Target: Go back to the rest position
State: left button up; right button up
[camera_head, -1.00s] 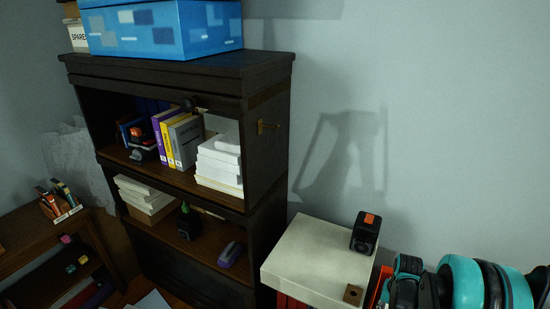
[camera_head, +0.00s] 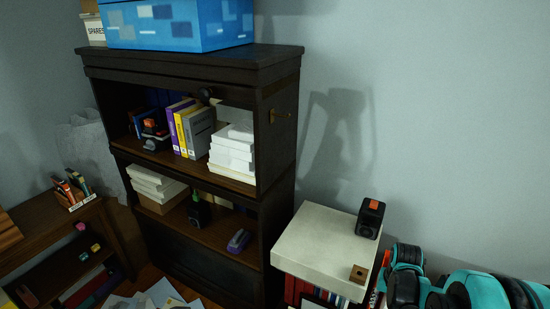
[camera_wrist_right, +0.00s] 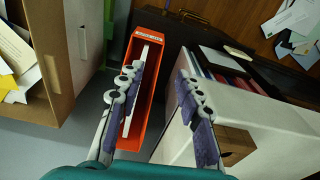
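My right arm (camera_head: 470,290) shows teal and black at the bottom right of the head view. Its fingers are out of that view. In the right wrist view my right gripper (camera_wrist_right: 160,98) is open, with its two purple-padded fingers well apart and nothing visibly held between them. An orange bin (camera_wrist_right: 153,62) with white sheets in it shows beyond and between the fingers. My left gripper is in neither view.
A white-topped unit (camera_head: 322,248) stands beside my right arm, bearing a black device with an orange top (camera_head: 370,218) and a small brown block (camera_head: 358,274). A dark bookcase (camera_head: 280,150) stands left of it. Papers (camera_head: 160,294) lie on the floor. A cardboard box (camera_wrist_right: 48,60) shows in the wrist view.

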jog(key=s+a+r+n+t, duration=0.4)
jog(key=s+a+r+t, duration=0.2)
jog(key=s+a+r, duration=0.7)
notch_tip(320, 180, up, 3)
jog(key=shift+a+f+n, duration=0.1)
jog(key=shift+a+n, duration=0.3)
jog(key=shift+a, duration=0.65)
jog(key=shift+w+a, duration=0.1)
